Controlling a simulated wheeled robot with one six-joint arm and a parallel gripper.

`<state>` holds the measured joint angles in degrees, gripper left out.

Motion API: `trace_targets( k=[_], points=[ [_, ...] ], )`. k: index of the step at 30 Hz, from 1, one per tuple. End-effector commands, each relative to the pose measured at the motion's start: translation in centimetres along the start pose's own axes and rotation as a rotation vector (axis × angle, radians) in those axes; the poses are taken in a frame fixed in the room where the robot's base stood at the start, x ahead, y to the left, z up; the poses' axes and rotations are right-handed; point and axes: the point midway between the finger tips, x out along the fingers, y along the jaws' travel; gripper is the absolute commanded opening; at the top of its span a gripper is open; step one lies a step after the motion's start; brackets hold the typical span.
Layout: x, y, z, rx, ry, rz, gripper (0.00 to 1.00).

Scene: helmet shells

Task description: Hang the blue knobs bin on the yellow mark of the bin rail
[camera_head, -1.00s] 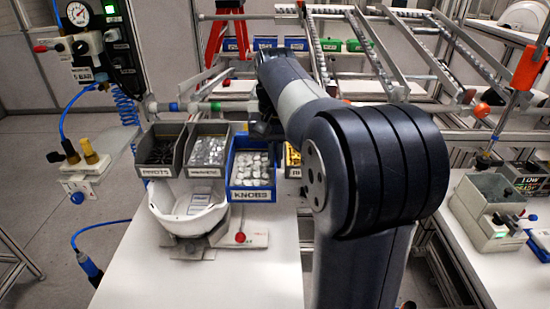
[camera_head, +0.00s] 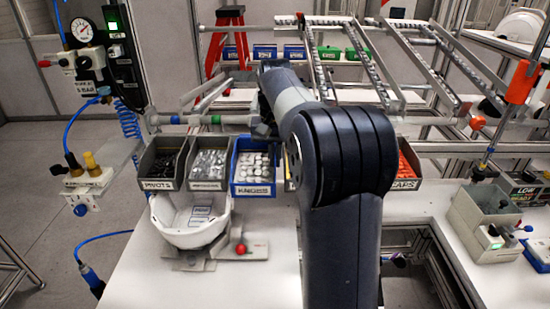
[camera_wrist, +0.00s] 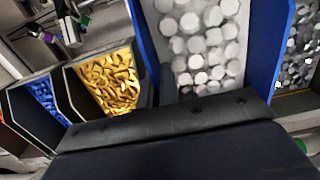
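The blue knobs bin (camera_head: 240,172), full of pale round knobs, is in the row of bins between the grey screws bin (camera_head: 207,185) and a bin with yellow parts, mostly hidden by my arm. Its label sits slightly lower than its neighbours' labels. My gripper (camera_head: 262,131) is at its back edge, fingers hidden. In the wrist view the knobs bin (camera_wrist: 281,35) is directly beyond my dark gripper body (camera_wrist: 165,125), and it appears held. The bin rail (camera_head: 195,119) shows blue and green marks at the left. I see no yellow mark; the rail behind the bin and arm is hidden.
The grey pivots bin (camera_head: 160,185) is at the left end and a bin of red caps (camera_head: 407,184) at the right. The wrist view shows yellow parts (camera_wrist: 105,82) beside the knobs bin. A white helmet shell (camera_head: 170,232) stands just in front on the table (camera_head: 200,290).

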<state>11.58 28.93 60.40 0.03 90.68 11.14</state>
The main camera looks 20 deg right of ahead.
Motion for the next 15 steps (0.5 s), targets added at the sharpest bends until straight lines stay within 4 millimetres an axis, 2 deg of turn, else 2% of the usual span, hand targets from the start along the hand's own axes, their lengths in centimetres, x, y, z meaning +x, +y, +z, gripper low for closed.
trace_targets(
  k=[15],
  points=[
    [-0.2,0.0,-3.2,0.000,0.000,0.000,0.00]
  ],
)
